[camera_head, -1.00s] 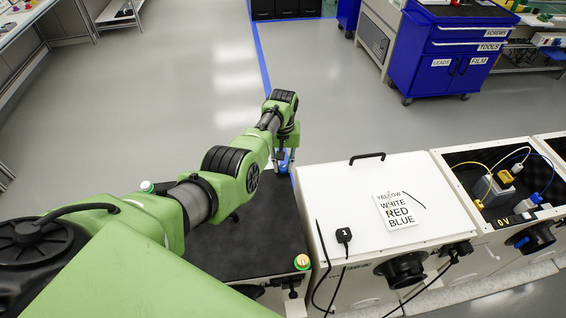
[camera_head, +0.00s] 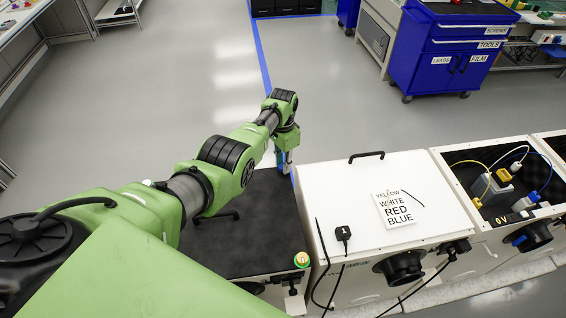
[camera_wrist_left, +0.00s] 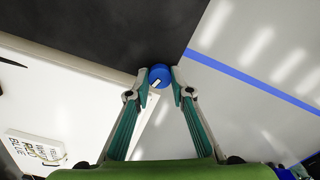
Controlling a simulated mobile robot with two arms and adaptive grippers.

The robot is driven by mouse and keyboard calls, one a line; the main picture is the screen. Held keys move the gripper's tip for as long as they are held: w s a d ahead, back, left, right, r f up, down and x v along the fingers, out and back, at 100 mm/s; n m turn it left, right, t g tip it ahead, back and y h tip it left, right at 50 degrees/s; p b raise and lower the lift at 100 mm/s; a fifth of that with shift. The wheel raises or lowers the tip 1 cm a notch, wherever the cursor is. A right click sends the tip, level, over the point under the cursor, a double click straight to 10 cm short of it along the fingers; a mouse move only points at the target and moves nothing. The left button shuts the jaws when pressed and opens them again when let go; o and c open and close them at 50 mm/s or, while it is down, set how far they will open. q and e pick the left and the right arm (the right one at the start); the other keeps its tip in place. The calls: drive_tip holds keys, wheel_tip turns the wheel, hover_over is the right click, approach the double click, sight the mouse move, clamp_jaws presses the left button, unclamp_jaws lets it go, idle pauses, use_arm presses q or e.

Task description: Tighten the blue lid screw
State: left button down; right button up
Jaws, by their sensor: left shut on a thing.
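My left gripper (camera_head: 284,164) is at the far left corner of the white cabinet lid (camera_head: 350,235) in the head view. In the left wrist view the blue lid screw (camera_wrist_left: 159,76) is a round blue head with a pale slot mark. My left fingertips, also in that view (camera_wrist_left: 160,78), are shut on the screw from both sides. The screw sits by the corner of the white lid, which fills the left of that view (camera_wrist_left: 60,105). In the head view the fingers mostly hide the screw. My right gripper is in no view.
A card with colour words (camera_head: 396,209) lies on the white lid, near a black handle (camera_head: 367,156). A dark-topped unit (camera_head: 255,235) is to the left. An open cabinet with plugs and cables (camera_head: 497,187) is to the right.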

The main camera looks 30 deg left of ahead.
use_arm(q)
drive_tip(key=m, duration=0.3)
drive_tip(key=shift+w+m, duration=0.1)
drive_tip(key=shift+m, duration=0.3)
drive_tip(key=m, duration=0.3)
drive_tip(key=shift+m, duration=0.3)
drive_tip(key=m, duration=0.3)
drive_tip(key=shift+m+b, duration=0.4)
drive_tip(key=shift+m, duration=1.4)
drive_tip(key=c, duration=1.8)
unclamp_jaws()
drive_tip(key=shift+r, duration=0.1)
